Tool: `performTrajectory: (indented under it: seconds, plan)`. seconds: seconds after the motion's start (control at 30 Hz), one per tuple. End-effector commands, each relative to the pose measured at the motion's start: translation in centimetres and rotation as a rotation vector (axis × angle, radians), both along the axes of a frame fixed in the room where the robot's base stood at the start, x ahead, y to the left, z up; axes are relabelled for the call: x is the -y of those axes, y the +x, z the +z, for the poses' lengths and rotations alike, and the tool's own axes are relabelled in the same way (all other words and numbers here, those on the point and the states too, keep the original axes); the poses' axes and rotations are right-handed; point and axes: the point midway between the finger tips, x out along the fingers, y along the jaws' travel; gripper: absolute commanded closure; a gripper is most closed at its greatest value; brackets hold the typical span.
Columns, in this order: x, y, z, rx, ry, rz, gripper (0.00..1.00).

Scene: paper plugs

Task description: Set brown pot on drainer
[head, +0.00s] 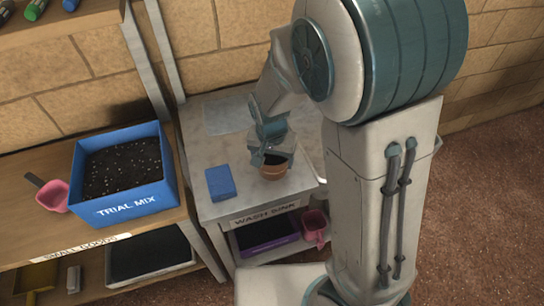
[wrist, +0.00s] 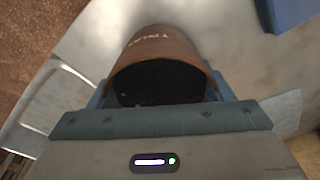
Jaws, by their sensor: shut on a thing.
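The brown pot (head: 273,168) is at my gripper, over the right part of the wash sink table. My gripper (head: 274,157) is shut on it. In the wrist view the pot (wrist: 160,50) shows light lettering on its side and a dark opening facing the camera, between the jaws (wrist: 158,98). I cannot tell whether its base touches the tabletop. A pale, flat, translucent sheet (head: 222,117) lies at the back of the table; I cannot tell whether this is the drainer.
A blue block (head: 220,184) lies on the wash sink table (head: 240,205), left of the pot. A blue soil box (head: 172,190) and a pink scoop (head: 53,196) stand on the left bench. A purple tray (head: 268,246) and a pink jug (head: 315,228) are on the lower shelf.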

Motion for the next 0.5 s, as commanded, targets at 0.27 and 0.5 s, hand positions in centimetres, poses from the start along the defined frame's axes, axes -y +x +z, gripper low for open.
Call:
performTrajectory:
  seconds: [0.27, 0.5]
  plan:
    - [0.01, 0.01, -0.27, 0.000, 0.000, -0.001, 0.49]
    - [0.01, 0.01, -0.32, 0.000, 0.000, -0.001, 0.04]
